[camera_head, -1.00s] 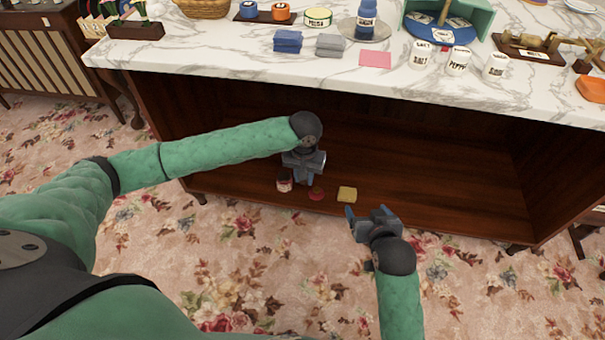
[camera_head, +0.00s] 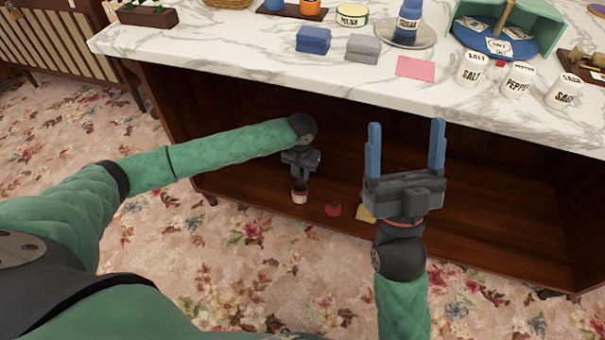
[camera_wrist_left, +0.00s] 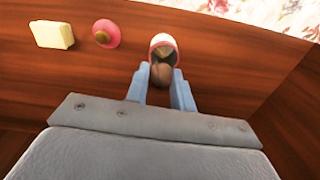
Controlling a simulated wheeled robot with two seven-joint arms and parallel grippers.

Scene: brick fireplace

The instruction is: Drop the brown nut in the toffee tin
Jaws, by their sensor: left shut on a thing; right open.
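The brown nut (camera_wrist_left: 160,74) sits between the fingers of my left gripper (camera_wrist_left: 158,84), which is shut on it. The tin (camera_wrist_left: 163,46), white with a red band, stands upright with its open mouth just beyond the nut in the left wrist view. In the head view my left gripper (camera_head: 300,176) is right above the tin (camera_head: 299,195), on the cabinet's lower shelf. The nut is hidden there. Whether nut and tin touch is unclear. My right gripper (camera_head: 406,150) is open and empty, raised in front of the cabinet with fingers pointing up.
A round red thing (camera_head: 333,210) and a yellow block (camera_head: 365,214) lie on the shelf (camera_head: 480,210) to the right of the tin. Above is the marble counter (camera_head: 260,62) with salt (camera_head: 472,70), pepper (camera_head: 518,80) and other jars. Its front edge overhangs the shelf.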

